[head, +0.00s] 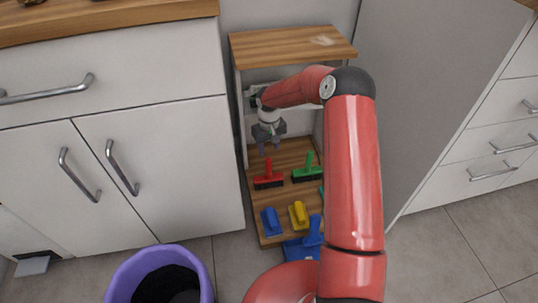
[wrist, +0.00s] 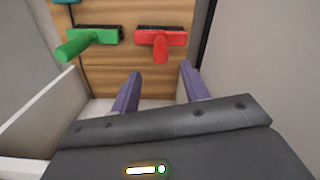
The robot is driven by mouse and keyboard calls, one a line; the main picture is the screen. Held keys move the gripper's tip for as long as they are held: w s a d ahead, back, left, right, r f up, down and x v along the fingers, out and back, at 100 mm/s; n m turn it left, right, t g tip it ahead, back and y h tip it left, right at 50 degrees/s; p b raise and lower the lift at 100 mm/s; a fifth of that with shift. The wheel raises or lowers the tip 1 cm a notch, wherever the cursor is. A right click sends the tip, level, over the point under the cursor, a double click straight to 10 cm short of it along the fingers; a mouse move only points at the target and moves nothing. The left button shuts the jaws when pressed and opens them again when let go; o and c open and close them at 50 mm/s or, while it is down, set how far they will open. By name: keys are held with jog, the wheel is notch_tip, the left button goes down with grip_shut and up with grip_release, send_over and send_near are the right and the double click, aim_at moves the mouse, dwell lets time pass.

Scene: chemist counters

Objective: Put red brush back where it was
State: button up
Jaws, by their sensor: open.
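The red brush (head: 268,177) stands on the wooden board (head: 265,226) of the low shelf unit, its handle pointing up and its dark bristles down. In the wrist view the red brush (wrist: 162,40) lies ahead of the fingertips, slightly right of the middle. My gripper (head: 269,151) is above the handle of the red brush in the head view. In the wrist view my gripper (wrist: 160,80) has its two purple fingers apart with nothing between them. The red brush looks free of the fingers.
A green brush (head: 307,170) stands right of the red one. A blue brush (head: 271,222) and a yellow brush (head: 298,215) sit at the board's front. A wooden top (head: 292,44) covers the unit's back. A purple bin (head: 160,270) stands in front left.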

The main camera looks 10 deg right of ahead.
jog(key=s+r+t+h, duration=0.1)
jog(key=s+r, duration=0.5)
jog(key=r, duration=0.6)
jog(key=s+r+t+h, duration=0.1)
jog(key=s+r, duration=0.6)
jog(key=r, duration=0.5)
jog(key=s+r+m+t+y, duration=0.1)
jog(key=s+r, duration=0.2)
jog(key=s, duration=0.9)
jog(key=s+r+m+t+y, duration=0.1)
jog(key=s+r, duration=0.3)
jog(key=s, duration=0.8)
jog(key=shift+r+m+t, duration=0.25)
jog(key=shift+m+t, duration=0.25)
jog(key=shift+t, duration=0.3)
jog(key=shift+r, duration=0.1)
